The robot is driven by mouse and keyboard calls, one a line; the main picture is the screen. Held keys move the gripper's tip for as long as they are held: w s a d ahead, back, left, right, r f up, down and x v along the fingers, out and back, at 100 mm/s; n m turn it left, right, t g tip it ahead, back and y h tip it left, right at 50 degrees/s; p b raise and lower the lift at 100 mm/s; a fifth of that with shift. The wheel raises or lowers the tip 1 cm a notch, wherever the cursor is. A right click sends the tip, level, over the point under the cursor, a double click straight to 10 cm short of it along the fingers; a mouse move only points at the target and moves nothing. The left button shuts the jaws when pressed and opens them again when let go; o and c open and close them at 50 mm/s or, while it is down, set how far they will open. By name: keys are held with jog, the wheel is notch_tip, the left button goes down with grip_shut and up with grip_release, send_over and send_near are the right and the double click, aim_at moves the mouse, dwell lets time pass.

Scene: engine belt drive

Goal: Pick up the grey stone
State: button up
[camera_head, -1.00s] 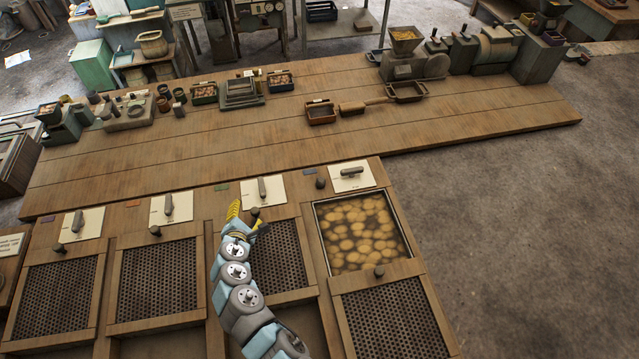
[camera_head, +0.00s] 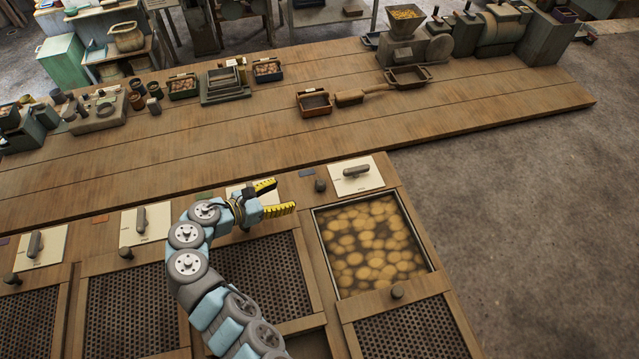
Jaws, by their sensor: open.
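Several elongated grey pieces that could be the grey stone lie on white cards along the back of the near bench. One (camera_head: 351,171) is on the rightmost card, one (camera_head: 141,220) on a card left of my arm, and another (camera_head: 34,244) at the far left. I cannot tell which is meant, or whether they are stones. My gripper (camera_head: 277,197) has yellow fingers with black marks, spread apart and pointing right, with nothing between them. It is left of the rightmost card, apart from its grey piece. It partly covers another card (camera_head: 236,190), whose grey piece is hidden.
A small dark knob (camera_head: 320,185) stands between my gripper and the rightmost card. An open bin of round yellowish pieces (camera_head: 370,245) lies to the right, among mesh-covered bins (camera_head: 130,305). The long wooden table (camera_head: 240,145) behind has a broad clear front.

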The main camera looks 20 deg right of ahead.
aim_at(317, 187)
jog(key=x, duration=0.9)
jog(key=shift+w+d, duration=0.15)
jog(key=shift+d, duration=0.1)
jog(key=shift+w+d+f+b, duration=0.15)
jog(key=shift+d+f+b, duration=0.2)
jog(key=shift+d+f, duration=0.45)
jog(key=shift+w+d+f+b, duration=0.15)
jog(key=shift+d+f+b, duration=0.15)
jog(key=shift+d+f, duration=0.45)
jog(key=shift+w+d+r, duration=0.1)
jog(key=shift+w+d, duration=0.1)
jog(key=shift+d, duration=0.45)
jog(key=shift+c, duration=0.3)
grip_shut()
